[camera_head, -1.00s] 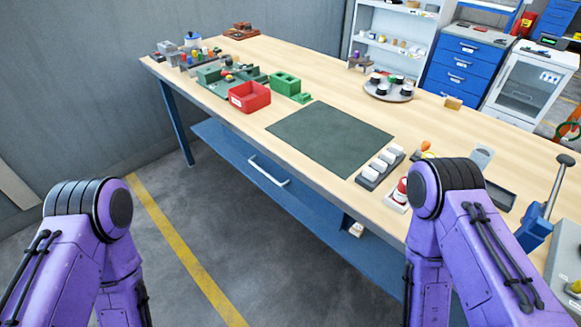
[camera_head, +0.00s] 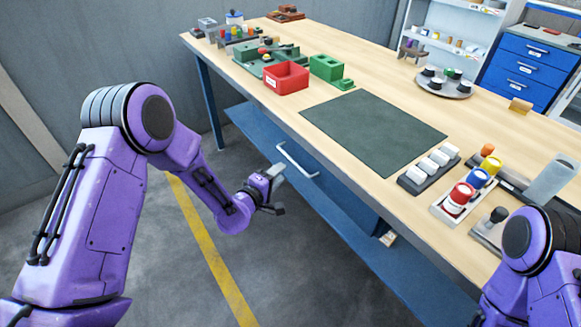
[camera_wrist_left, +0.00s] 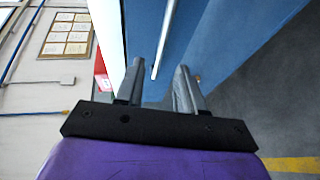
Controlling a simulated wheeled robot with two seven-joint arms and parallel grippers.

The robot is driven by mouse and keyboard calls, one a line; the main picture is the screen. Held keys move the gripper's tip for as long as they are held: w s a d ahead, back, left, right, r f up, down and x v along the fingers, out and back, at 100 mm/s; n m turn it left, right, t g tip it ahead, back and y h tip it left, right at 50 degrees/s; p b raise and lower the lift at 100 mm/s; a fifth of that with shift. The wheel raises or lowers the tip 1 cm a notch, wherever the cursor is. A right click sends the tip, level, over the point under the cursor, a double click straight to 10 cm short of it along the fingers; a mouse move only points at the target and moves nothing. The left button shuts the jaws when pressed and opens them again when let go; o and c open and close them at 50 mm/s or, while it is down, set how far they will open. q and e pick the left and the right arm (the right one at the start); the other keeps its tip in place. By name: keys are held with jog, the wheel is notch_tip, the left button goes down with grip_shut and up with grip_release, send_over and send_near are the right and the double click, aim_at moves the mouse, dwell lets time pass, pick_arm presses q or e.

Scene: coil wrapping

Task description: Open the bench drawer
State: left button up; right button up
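The bench drawer (camera_head: 332,196) is a blue front under the wooden worktop, and it looks closed. Its pale bar handle (camera_head: 297,160) faces the floor aisle. My left gripper (camera_head: 282,189) is open and empty, just left of and below the handle, apparently not touching it. In the left wrist view the two fingers of my left gripper (camera_wrist_left: 159,80) are spread, and the handle (camera_wrist_left: 165,40) runs up between them in the picture, beyond the tips, along the blue drawer front (camera_wrist_left: 225,40). My right gripper is out of view; only part of the right arm shows at lower right.
The workbench (camera_head: 300,125) carries a dark mat (camera_head: 375,130), a red bin (camera_head: 286,78), green blocks (camera_head: 327,68), and several coloured spools at right. The grey floor left of the bench is clear, with a yellow line (camera_head: 215,265).

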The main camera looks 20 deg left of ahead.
pick_arm(q)
jog(key=x, duration=0.8)
jog(key=shift+p, duration=0.3)
jog(key=shift+a+f, duration=0.1)
jog(key=shift+f, duration=0.05)
grip_shut()
